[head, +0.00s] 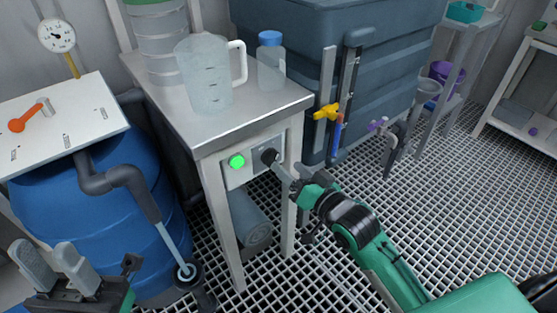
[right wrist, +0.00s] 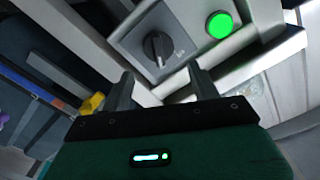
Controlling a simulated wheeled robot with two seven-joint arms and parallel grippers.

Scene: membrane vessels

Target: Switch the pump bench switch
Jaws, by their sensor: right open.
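The pump bench switch is a black rotary knob (right wrist: 158,47) on a grey plate. In the head view the knob (head: 269,156) is on the front panel of the metal bench (head: 222,128), partly covered by my right gripper. A lit green button (head: 237,161) is beside it, also seen in the right wrist view (right wrist: 220,25). My right gripper (right wrist: 163,85) is open, its two fingers apart in front of the switch plate with nothing visible between them. In the head view my right gripper (head: 287,177) reaches the panel from the lower right. My left gripper (head: 58,268) is at the lower left, its fingers apart and empty.
A clear jug (head: 210,75) and a blue-capped bottle (head: 271,62) stand on the bench. A blue barrel (head: 110,200) with a grey pipe (head: 122,178) is at left. A large dark tank (head: 385,65) with a yellow valve (head: 326,112) is at right.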

